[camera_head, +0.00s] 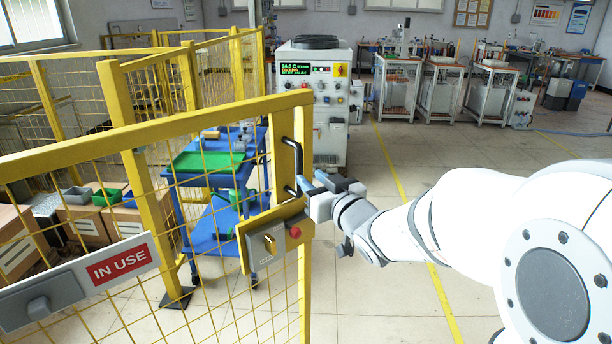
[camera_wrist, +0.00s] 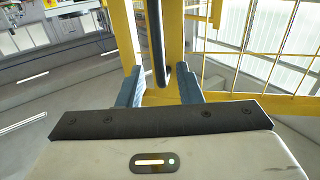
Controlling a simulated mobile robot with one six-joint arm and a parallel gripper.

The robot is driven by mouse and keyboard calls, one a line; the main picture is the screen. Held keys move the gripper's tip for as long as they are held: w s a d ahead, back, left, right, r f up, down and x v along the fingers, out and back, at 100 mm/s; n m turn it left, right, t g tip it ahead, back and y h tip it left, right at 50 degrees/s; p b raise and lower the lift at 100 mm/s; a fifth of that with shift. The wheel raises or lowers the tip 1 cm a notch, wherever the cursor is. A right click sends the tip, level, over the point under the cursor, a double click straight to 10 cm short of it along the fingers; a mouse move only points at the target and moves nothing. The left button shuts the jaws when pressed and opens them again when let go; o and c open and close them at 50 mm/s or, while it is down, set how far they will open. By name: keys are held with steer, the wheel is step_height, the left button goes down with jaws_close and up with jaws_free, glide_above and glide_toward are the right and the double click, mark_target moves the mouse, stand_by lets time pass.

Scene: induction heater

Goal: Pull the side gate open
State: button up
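The side gate (camera_head: 150,132) is a yellow frame with wire mesh, running from the left edge to the middle of the head view. A black bar handle (camera_head: 298,160) is fixed upright near its right end; it also shows in the wrist view (camera_wrist: 156,40). A yellow latch plate (camera_head: 248,232) with a grey box and a red knob sits below the handle. My gripper (camera_head: 312,184) is at the handle's lower part. In the wrist view, its two blue fingers (camera_wrist: 159,86) are apart, with the handle between them and visible gaps on both sides. Finger contact is not visible.
A blue cart (camera_head: 205,180) with a green mat stands behind the gate. A white machine (camera_head: 330,95) with a lit display stands behind the gate's right end. An "IN USE" sign (camera_head: 118,265) hangs on the mesh. Floor at right is mostly clear beyond my arm.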

steer(key=shift+s+d, duration=0.15)
steer(key=shift+s, duration=0.2)
steer(key=shift+c, duration=0.5)
